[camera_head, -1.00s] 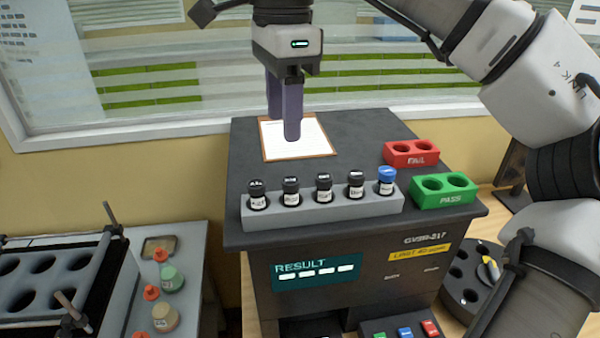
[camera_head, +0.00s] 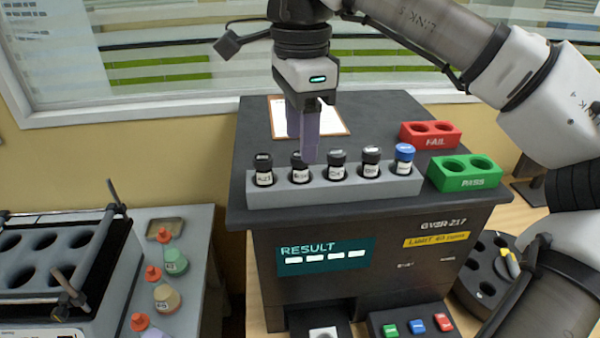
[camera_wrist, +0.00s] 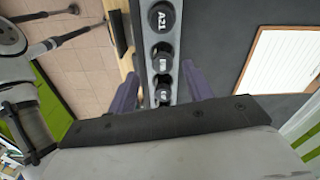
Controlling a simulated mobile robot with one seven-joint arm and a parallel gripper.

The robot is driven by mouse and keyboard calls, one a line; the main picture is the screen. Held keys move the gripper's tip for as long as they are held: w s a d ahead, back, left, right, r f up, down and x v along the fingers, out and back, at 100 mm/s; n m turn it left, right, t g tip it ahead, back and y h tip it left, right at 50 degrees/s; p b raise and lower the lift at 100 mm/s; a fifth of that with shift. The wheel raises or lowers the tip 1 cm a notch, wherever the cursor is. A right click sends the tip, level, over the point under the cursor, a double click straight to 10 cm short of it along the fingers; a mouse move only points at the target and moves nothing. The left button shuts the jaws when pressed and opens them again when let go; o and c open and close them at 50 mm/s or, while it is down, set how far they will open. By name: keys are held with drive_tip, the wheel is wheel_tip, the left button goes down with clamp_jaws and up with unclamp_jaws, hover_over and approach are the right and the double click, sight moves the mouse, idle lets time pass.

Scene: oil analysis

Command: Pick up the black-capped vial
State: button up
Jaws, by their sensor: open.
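Several black-capped vials stand upright in a grey rack (camera_head: 330,192) on the dark analyser, among them the leftmost (camera_head: 263,170), one in the middle (camera_head: 337,165) and one further right (camera_head: 371,162). A blue-capped vial (camera_head: 403,161) stands at the right end. My gripper (camera_head: 303,148) is open and empty, pointing down above the rack's left half; its near finger partly covers the second vial (camera_head: 298,172). In the wrist view, my gripper (camera_wrist: 161,72) has its fingers on either side of the rack, with black caps between them; a cap marked A21 (camera_wrist: 160,17) is further up.
A red FAIL block (camera_head: 430,136) and a green PASS block (camera_head: 465,173) sit right of the rack. A clipboard (camera_head: 335,115) lies behind it. A dark round carousel (camera_head: 485,275) is at lower right. A bench with a holed unit (camera_head: 50,250) and small bottles (camera_head: 175,262) is at left.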

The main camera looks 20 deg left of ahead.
sight(300, 174)
drive_tip(key=shift+w+f+p, duration=0.2)
drive_tip(key=shift+f+p, duration=0.4)
drive_tip(key=shift+f, duration=1.7)
drive_tip(key=shift+a, duration=0.1)
drive_tip(key=c, duration=1.1)
drive_tip(key=shift+o, duration=0.2)
